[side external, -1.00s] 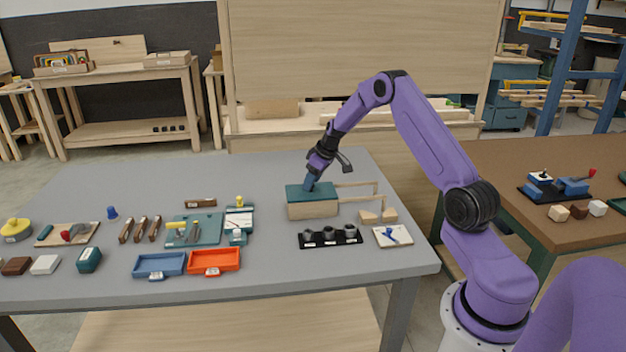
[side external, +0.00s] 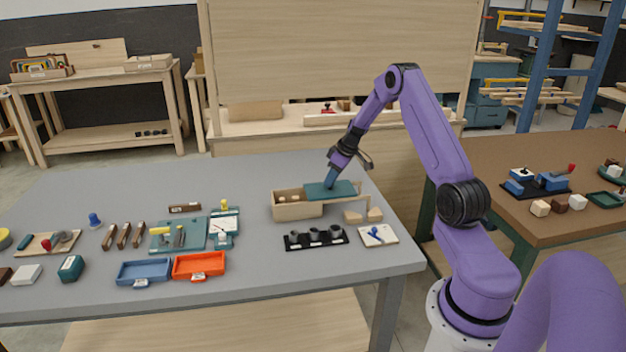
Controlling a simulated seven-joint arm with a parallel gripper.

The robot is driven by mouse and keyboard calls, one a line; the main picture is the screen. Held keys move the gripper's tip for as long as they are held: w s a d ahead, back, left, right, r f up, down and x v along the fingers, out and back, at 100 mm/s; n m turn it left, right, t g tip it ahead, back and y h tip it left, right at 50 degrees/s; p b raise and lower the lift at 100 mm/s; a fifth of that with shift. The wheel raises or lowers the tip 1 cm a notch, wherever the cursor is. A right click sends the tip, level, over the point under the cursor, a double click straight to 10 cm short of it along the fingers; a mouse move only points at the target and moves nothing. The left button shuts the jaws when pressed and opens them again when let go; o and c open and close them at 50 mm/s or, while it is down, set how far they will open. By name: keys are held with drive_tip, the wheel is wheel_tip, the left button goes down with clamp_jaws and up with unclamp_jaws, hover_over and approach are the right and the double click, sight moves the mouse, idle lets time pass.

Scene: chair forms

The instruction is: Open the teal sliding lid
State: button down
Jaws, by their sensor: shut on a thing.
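The teal sliding lid (side external: 343,190) is slid to the right over wooden rails. It uncovers most of the light wooden box (side external: 291,210), and pale objects show inside the box. Part of the lid still overlaps the box's right end. The fingertips are small, and the exact grip is hard to make out.
A black holder with several dark cups (side external: 316,237) and a white board with a blue piece (side external: 378,234) stand in front. Wooden blocks (side external: 354,216) lie by the rails. Blue (side external: 145,271) and orange (side external: 199,265) trays sit at the front left. The back left of the table is clear.

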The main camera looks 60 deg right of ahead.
sight(338, 187)
drive_tip(key=shift+s+d, duration=1.45)
drive_tip(key=shift+s, duration=0.05)
drive_tip(key=c, duration=0.9)
unclamp_jaws()
drive_tip(key=v, duration=1.7)
drive_tip(key=shift+r, duration=0.2)
drive_tip(key=shift+d, duration=0.1)
